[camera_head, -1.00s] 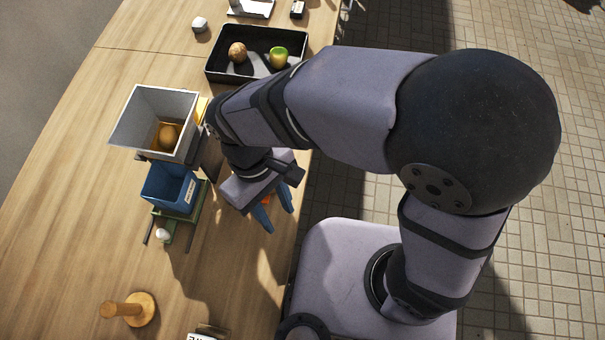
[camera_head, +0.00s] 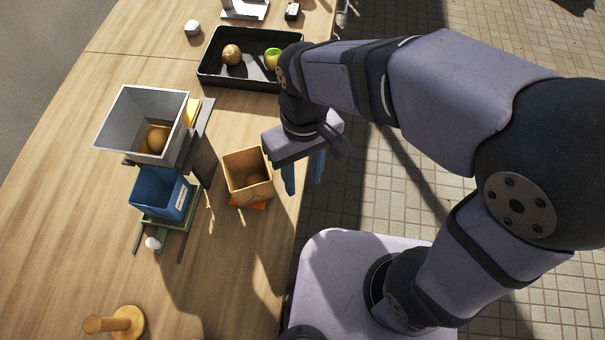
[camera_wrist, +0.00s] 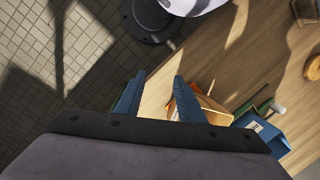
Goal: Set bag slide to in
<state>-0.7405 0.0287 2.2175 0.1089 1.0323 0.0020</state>
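The bag slide appears to be the green carriage (camera_head: 163,222) on dark rails, with a white knob (camera_head: 152,243) at its front. A blue bin (camera_head: 160,193) sits on it, in front of and partly below the grey hopper (camera_head: 118,122), which holds a potato (camera_head: 157,138). In the wrist view, the blue bin (camera_wrist: 262,130) is at lower right. My gripper (camera_head: 303,172) is open and empty, over the table's right edge, right of a tan open box (camera_head: 240,163) with a potato inside. Its two blue fingers stand apart in the wrist view (camera_wrist: 157,95).
A wooden peg stand (camera_head: 122,322) is at the front left. An orange piece (camera_head: 249,206) lies at the tan box's base. The left table area is clear.

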